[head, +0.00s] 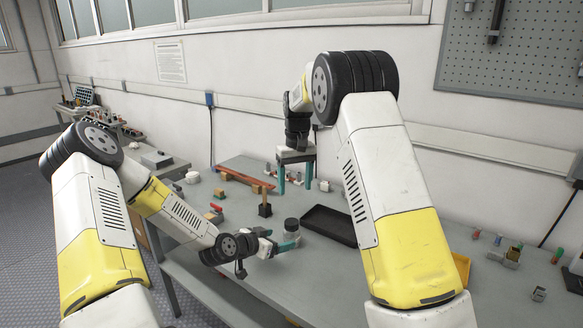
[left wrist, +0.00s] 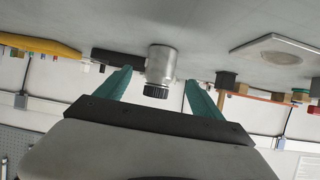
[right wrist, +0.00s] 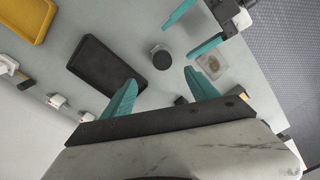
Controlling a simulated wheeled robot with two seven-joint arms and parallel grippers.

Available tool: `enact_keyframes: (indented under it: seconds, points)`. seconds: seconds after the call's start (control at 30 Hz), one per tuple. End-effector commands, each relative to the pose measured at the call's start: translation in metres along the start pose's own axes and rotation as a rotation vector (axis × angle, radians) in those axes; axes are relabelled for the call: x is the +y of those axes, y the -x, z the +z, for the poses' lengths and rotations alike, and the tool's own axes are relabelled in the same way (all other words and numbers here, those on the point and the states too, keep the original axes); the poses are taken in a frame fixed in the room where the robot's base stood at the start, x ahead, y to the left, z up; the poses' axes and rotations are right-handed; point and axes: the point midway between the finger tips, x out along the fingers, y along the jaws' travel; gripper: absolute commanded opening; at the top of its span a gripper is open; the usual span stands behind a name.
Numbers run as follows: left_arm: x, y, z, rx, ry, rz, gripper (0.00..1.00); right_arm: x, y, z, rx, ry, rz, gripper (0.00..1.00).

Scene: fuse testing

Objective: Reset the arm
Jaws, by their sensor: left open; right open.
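My left gripper (head: 287,240) is open low over the table (head: 240,262), its fingers pointing at a grey metal cylinder with a dark ribbed end (head: 292,228). In the left wrist view the cylinder (left wrist: 161,66) appears between the two open teal fingers (left wrist: 160,92); I cannot tell whether they touch it. My right gripper (head: 296,182) is open, pointing down above the back of the table. In the right wrist view nothing is between its fingers (right wrist: 160,92), and the cylinder (right wrist: 161,57) stands beyond them, near the left gripper (right wrist: 195,32).
A black tray (head: 326,224) lies right of the cylinder. A yellow bin (right wrist: 24,18) shows in the right wrist view. Small parts (head: 505,254) sit at the right.

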Motion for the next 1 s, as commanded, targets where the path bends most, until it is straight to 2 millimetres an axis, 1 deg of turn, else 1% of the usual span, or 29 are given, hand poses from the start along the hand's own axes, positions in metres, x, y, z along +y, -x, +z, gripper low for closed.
enact_keyframes:
  seconds: [0.03,0.1,0.17,0.2,0.27,0.37,0.4,0.47,0.5,0.57,0.63,0.67,0.7,0.77,0.8,0.87,0.9,1.0]
  points:
    - [-0.002,0.007,-0.006,-0.041,-0.030,0.003,0.77,0.007,0.017,0.010,0.022,-0.020,-0.013,0.68]
    - [-0.003,0.019,-0.009,-0.117,-0.057,0.007,0.77,0.014,0.038,0.026,0.052,-0.046,-0.031,0.68]
    - [-0.006,0.033,-0.015,-0.186,-0.074,0.000,0.77,0.019,0.057,0.043,0.081,-0.069,-0.048,0.68]
    - [-0.009,0.043,-0.018,-0.231,-0.082,-0.008,0.77,0.022,0.068,0.055,0.099,-0.084,-0.058,0.68]
    - [-0.012,0.060,-0.026,-0.292,-0.088,-0.027,0.77,0.026,0.084,0.073,0.128,-0.105,-0.072,0.68]
    - [-0.017,0.091,-0.041,-0.380,-0.084,-0.072,0.77,0.030,0.107,0.105,0.176,-0.135,-0.091,0.68]
    - [-0.018,0.105,-0.048,-0.412,-0.077,-0.093,0.77,0.030,0.115,0.118,0.193,-0.146,-0.098,0.68]
    - [-0.019,0.126,-0.060,-0.450,-0.062,-0.128,0.77,0.031,0.127,0.139,0.223,-0.162,-0.105,0.68]
    - [-0.019,0.141,-0.068,-0.473,-0.047,-0.152,0.77,0.031,0.134,0.152,0.242,-0.172,-0.110,0.68]
    - [-0.017,0.164,-0.080,-0.501,-0.021,-0.188,0.77,0.030,0.142,0.173,0.271,-0.186,-0.114,0.68]
    - [-0.013,0.192,-0.093,-0.525,0.017,-0.230,0.77,0.028,0.151,0.198,0.305,-0.202,-0.118,0.68]
    - [-0.010,0.203,-0.100,-0.531,0.036,-0.246,0.77,0.027,0.153,0.208,0.320,-0.208,-0.119,0.68]
    - [-0.005,0.220,-0.106,-0.539,0.063,-0.267,0.77,0.025,0.157,0.222,0.339,-0.217,-0.119,0.68]
    - [0.003,0.244,-0.116,-0.545,0.109,-0.295,0.77,0.022,0.160,0.243,0.368,-0.229,-0.118,0.68]
    - [0.009,0.260,-0.122,-0.545,0.142,-0.310,0.77,0.019,0.161,0.257,0.386,-0.237,-0.116,0.68]
    - [0.020,0.284,-0.130,-0.541,0.195,-0.329,0.77,0.015,0.161,0.277,0.416,-0.248,-0.111,0.68]
    - [0.029,0.300,-0.133,-0.538,0.230,-0.337,0.77,0.013,0.160,0.291,0.434,-0.255,-0.106,0.68]
    - [0.051,0.335,-0.139,-0.522,0.324,-0.343,0.77,0.006,0.155,0.321,0.478,-0.274,-0.093,0.68]
